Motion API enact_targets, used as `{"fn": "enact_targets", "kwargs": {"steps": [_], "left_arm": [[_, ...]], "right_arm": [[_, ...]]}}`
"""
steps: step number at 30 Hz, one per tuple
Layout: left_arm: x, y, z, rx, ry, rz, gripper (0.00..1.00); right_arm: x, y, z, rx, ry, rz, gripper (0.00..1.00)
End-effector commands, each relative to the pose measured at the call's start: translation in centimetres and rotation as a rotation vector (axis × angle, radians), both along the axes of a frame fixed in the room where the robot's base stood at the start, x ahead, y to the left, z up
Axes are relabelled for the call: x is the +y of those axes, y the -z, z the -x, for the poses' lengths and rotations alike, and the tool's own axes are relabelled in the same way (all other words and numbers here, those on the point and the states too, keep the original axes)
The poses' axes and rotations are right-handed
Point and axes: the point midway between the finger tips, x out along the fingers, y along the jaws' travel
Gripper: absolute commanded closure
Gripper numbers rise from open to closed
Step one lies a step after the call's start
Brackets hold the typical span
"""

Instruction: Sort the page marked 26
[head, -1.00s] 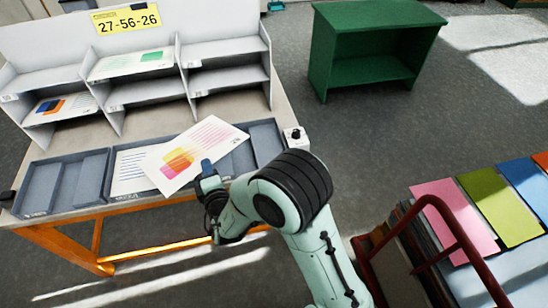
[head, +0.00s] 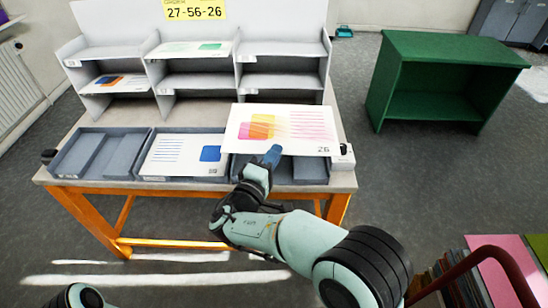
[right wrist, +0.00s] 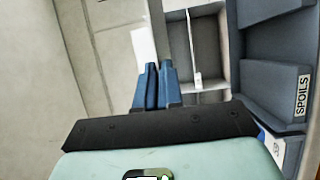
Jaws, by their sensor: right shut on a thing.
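The page marked 26 (head: 290,128), white with yellow, orange and pink blocks and pink lines, is held above the right part of the table. My right gripper (head: 272,156) is shut on its near edge. In the right wrist view its blue fingers (right wrist: 158,88) are close together; the page is hard to make out there. A grey sorter (head: 200,66) with two rows of three compartments stands at the table's back. A yellow sign (head: 196,12) above it reads 27-56-26. My left gripper is out of view.
A green-marked page (head: 190,49) lies in the top middle compartment, an orange-and-blue one (head: 117,84) in the lower left. A blue-marked page (head: 185,155) lies in the middle front tray. A tray label (right wrist: 301,95) reads SPOILS. A green shelf (head: 440,75) stands right.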

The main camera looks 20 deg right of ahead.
Motion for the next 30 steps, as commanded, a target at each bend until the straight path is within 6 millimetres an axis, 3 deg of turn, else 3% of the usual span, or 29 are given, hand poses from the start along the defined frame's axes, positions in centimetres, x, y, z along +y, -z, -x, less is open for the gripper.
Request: {"fn": "enact_targets", "kwargs": {"steps": [6,12,15,25,30], "left_arm": [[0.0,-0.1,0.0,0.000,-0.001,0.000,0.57],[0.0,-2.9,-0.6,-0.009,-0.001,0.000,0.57],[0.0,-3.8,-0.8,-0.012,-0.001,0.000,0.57],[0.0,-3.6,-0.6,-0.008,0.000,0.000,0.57],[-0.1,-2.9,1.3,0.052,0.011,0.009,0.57]], "right_arm": [[0.0,0.2,0.0,0.021,-0.002,0.061,1.00],[0.0,-0.2,0.0,0.173,-0.003,0.562,1.00],[0.0,-0.2,0.0,0.219,-0.002,0.716,1.00],[0.0,0.2,0.0,0.231,-0.002,0.755,1.00],[0.0,0.2,0.0,0.233,-0.001,0.759,1.00]]}}
